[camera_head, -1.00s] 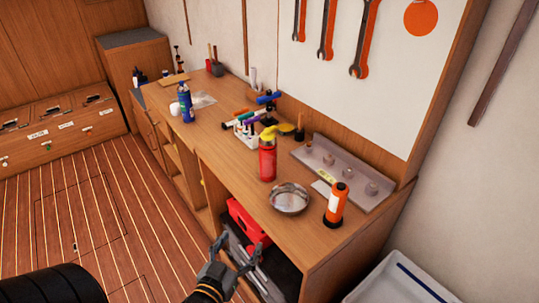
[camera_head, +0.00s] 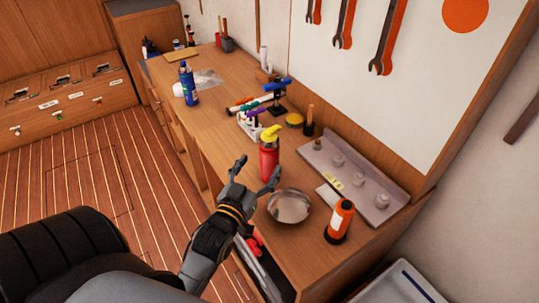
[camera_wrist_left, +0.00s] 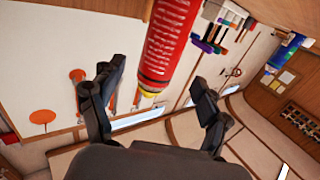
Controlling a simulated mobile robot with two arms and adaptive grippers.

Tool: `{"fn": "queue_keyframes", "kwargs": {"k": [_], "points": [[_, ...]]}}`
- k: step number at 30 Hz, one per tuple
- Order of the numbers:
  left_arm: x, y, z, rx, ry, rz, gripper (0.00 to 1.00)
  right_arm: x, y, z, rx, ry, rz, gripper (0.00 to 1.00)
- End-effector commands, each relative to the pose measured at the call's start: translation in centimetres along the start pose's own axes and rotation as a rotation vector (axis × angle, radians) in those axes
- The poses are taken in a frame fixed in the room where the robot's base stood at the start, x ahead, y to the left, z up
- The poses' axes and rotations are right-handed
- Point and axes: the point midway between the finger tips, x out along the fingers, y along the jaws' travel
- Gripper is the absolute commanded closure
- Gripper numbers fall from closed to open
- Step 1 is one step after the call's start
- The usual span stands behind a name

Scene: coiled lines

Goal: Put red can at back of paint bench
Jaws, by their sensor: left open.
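The red can (camera_head: 268,160), with a yellow top, stands upright on the wooden paint bench (camera_head: 222,128), in the middle of its length and near the front edge. My left gripper (camera_head: 257,171) is open at the bench's front edge, its fingers spread close to the can's near side. In the left wrist view the can (camera_wrist_left: 172,38) lies ahead of and partly between the open fingers (camera_wrist_left: 158,75), with nothing gripped. Whether a finger touches it I cannot tell. My right gripper is not in view.
A metal bowl (camera_head: 289,206) sits just right of the can, with an orange bottle (camera_head: 339,220) beyond it. A rack of coloured-handled tools (camera_head: 251,124) stands behind the can. A grey tray (camera_head: 352,178) lies along the back wall. A blue spray can (camera_head: 188,84) stands farther left.

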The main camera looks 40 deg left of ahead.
Motion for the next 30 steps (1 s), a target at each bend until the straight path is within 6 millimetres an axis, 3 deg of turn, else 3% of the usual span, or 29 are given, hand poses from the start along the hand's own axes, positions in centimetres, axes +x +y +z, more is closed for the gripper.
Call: {"fn": "queue_keyframes", "kwargs": {"k": [11, 17, 24, 26, 30], "points": [[4.0, 0.0, -0.6, 0.001, 0.001, 0.000, 0.24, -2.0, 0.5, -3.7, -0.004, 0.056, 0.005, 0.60], [6.3, 0.0, -0.3, 0.000, 0.001, 0.000, 0.24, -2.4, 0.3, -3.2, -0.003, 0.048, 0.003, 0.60], [6.5, 0.0, -0.1, 0.000, 0.000, 0.000, 0.24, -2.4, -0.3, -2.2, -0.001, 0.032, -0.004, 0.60], [6.5, 0.0, -0.2, 0.000, 0.000, 0.000, 0.32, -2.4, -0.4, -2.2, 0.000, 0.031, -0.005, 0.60], [6.5, 0.0, -0.2, 0.000, 0.000, 0.000, 0.60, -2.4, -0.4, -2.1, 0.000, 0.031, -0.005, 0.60]]}}
